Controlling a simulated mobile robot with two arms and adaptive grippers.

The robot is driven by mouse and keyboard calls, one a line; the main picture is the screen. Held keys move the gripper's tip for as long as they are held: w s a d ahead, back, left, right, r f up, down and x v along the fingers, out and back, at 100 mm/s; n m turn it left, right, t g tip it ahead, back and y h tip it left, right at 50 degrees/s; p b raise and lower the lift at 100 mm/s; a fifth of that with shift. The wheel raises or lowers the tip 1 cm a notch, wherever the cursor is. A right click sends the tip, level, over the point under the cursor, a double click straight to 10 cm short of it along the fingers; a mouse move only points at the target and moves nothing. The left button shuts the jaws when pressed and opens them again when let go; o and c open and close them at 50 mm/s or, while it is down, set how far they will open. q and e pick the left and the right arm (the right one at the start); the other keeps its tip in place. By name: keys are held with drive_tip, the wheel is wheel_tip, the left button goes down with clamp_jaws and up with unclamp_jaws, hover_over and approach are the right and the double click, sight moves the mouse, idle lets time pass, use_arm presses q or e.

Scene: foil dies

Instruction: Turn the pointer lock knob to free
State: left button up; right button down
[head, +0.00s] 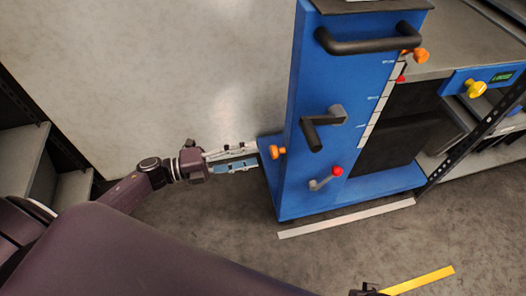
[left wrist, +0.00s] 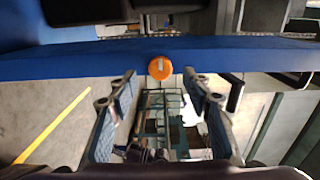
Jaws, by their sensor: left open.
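An orange round knob (head: 278,152) sticks out low on the left side of the blue cabinet (head: 325,85). It also shows in the left wrist view (left wrist: 160,68), with a pale mark on its face. My left gripper (head: 242,157) is open and empty, pointing at this knob from the left. In the left wrist view the knob lies just beyond and between the two fingertips, apart from both. A second orange knob (head: 420,54) sits at the cabinet's upper right, near the red pointer (head: 401,79) on a white scale (head: 382,105). No lock label is legible.
The blue front carries a dark crank handle (head: 323,128), a small red-tipped lever (head: 326,180) and a black bar handle (head: 368,42). A yellow knob (head: 476,88) is on the panel at right. Grey floor (head: 215,225) is clear below my left gripper.

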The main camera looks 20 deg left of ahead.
use_arm(q)
drive_tip(key=v, duration=0.6)
idle(0.4)
